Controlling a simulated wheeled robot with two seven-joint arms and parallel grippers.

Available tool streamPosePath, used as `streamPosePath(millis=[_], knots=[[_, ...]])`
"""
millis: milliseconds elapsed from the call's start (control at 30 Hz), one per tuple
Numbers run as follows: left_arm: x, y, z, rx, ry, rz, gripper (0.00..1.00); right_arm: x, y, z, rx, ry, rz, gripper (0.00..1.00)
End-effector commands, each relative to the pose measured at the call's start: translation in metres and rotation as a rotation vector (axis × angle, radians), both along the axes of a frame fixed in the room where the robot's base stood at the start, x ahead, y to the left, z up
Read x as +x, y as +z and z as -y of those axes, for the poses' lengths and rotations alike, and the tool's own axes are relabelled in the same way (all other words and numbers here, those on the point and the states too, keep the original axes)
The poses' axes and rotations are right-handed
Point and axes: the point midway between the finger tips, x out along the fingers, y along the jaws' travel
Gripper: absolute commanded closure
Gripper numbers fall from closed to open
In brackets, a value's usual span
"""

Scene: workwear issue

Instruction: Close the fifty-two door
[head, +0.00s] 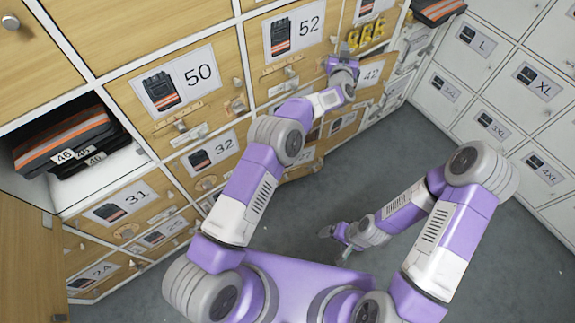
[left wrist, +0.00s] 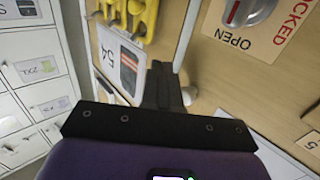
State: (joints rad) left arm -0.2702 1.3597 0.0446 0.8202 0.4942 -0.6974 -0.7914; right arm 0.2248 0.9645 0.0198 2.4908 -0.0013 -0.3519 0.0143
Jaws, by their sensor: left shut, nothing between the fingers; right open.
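My left gripper (head: 343,62) is shut and empty, close to the door's lower right corner. In the left wrist view its dark fingers (left wrist: 160,80) lie over a white frame strip, beside a wooden panel (left wrist: 215,75) with an OPEN/LOCKED dial (left wrist: 250,10). Contact cannot be told. My right gripper (head: 338,234) is open and empty, low over the floor.
Yellow items (head: 366,34) hang on the neighbouring door, labelled 54 in the left wrist view (left wrist: 122,60). A panel labelled 42 (head: 372,72) is below. An open compartment with folded dark garments (head: 65,138) is at left. White lockers (head: 490,75) stand right; grey floor (head: 400,145) is clear.

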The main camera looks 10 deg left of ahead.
Motion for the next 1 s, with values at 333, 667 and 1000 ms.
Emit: streamPosePath(millis=[333,667,1000], knots=[[-0.002,0.0,0.004,0.0,-0.003,-0.001,1.0,0.0,0.001,0.0,0.0,0.0,0.0,0.17],[-0.034,0.002,0.048,0.001,-0.006,-0.002,1.0,0.0,0.016,0.0,0.0,0.0,0.0,0.17],[-0.078,0.001,0.095,0.0,-0.002,0.0,1.0,0.0,0.029,0.0,0.0,0.0,0.001,0.17]])
